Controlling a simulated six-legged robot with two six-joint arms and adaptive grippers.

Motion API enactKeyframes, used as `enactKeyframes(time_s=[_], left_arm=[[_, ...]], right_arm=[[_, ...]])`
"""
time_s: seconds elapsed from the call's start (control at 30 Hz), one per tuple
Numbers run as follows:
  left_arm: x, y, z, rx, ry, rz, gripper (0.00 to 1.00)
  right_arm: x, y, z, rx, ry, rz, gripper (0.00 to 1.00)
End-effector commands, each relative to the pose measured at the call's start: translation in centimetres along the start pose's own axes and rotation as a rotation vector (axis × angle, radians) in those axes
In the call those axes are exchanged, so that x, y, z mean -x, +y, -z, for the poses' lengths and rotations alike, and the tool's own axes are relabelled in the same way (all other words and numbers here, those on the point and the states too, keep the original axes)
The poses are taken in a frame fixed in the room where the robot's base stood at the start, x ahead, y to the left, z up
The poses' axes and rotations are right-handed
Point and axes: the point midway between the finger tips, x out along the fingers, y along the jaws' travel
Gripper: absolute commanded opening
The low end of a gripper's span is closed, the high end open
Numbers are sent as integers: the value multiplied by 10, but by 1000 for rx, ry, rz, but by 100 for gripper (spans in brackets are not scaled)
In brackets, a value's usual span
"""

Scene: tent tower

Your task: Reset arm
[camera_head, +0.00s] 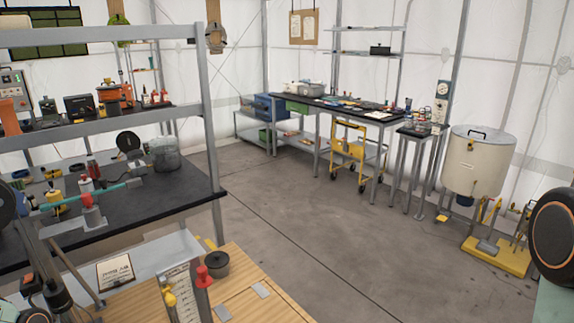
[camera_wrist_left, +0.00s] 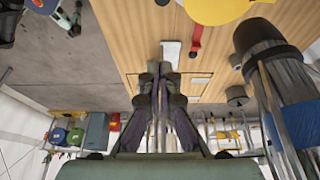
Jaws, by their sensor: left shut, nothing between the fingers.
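My left gripper (camera_wrist_left: 160,72) shows in the left wrist view with its two dark fingers together and nothing between them. Behind the fingertips lies a wooden surface (camera_wrist_left: 135,45) with a white plate and a red-handled thing on it. The picture is turned over, with the floor and wooden top at the upper side. I cannot pick out the left gripper's fingertips in the head view. My right gripper is not in view.
A wooden top (camera_head: 265,285) with a dark round pot (camera_head: 217,264) is at the lower middle. A black-topped bench (camera_head: 150,205) under a grey frame stands left. The grey floor (camera_head: 310,225) between is clear.

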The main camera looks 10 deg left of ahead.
Motion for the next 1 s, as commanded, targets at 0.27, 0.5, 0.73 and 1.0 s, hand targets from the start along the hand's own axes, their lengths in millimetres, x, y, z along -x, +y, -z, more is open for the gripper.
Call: enactKeyframes(time_s=[0.27, 0.5, 0.73, 1.0], left_arm=[[-4, 9, 55, 411, 163, 59, 0], [-31, 46, 95, 687, 207, 50, 0], [-77, 113, 99, 896, 139, 52, 0], [-127, 202, 53, 973, -40, 114, 0]], right_arm=[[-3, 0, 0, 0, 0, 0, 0], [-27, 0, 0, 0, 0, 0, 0], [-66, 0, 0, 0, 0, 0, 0], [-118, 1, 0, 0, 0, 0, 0]])
